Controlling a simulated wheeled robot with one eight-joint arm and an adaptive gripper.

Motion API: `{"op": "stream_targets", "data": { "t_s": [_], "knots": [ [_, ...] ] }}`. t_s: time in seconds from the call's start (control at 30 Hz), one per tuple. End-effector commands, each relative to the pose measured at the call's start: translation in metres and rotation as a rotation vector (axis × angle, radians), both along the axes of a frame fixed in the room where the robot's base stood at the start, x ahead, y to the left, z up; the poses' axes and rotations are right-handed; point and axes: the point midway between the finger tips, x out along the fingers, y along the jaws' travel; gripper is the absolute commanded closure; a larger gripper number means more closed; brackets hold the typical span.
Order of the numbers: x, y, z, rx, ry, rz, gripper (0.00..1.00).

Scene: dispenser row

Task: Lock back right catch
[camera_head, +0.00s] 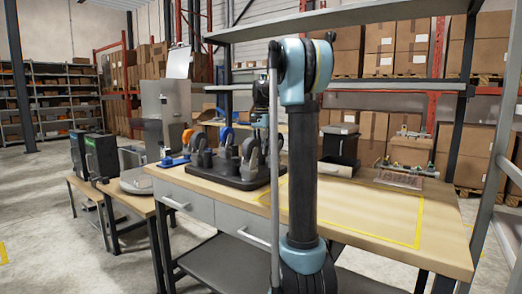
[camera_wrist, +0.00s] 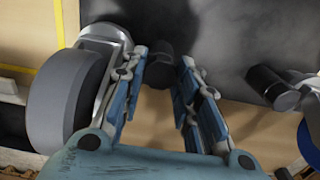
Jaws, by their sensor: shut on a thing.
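A dark dispenser base (camera_head: 232,176) stands on the wooden workbench, with reels in a row on it. My gripper (camera_head: 259,120) is low over the right part of this row, partly hidden by my own arm. In the wrist view my gripper (camera_wrist: 172,60) has its two blue fingers on either side of a dark knob (camera_wrist: 158,72), shut on it. The knob looks like a catch. Its lower part and exact angle are hard to tell. A grey reel (camera_wrist: 62,98) on a metal bracket is just left of the fingers.
Another dark cylindrical knob (camera_wrist: 268,88) on a metal arm is to the right, near a blue-rimmed reel (camera_wrist: 309,143). A black box (camera_head: 340,148) stands behind on the workbench (camera_head: 370,212). The yellow-outlined bench area at right is clear.

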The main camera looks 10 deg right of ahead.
Motion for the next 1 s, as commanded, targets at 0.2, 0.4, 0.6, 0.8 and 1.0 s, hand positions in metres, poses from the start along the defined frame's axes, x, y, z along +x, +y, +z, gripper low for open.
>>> {"op": "stream_targets", "data": {
  "t_s": [0.2, 0.4, 0.6, 0.8, 1.0],
  "knots": [
    [0.001, 0.001, 0.0, 0.003, -0.001, 0.001, 0.51],
    [0.0, 0.001, 0.0, 0.001, -0.001, 0.001, 0.51],
    [0.0, 0.001, 0.003, 0.001, -0.001, 0.001, 0.51],
    [0.0, 0.001, 0.024, 0.001, 0.0, 0.001, 0.51],
    [0.001, 0.001, 0.052, 0.001, 0.0, 0.001, 0.51]
  ]
}}
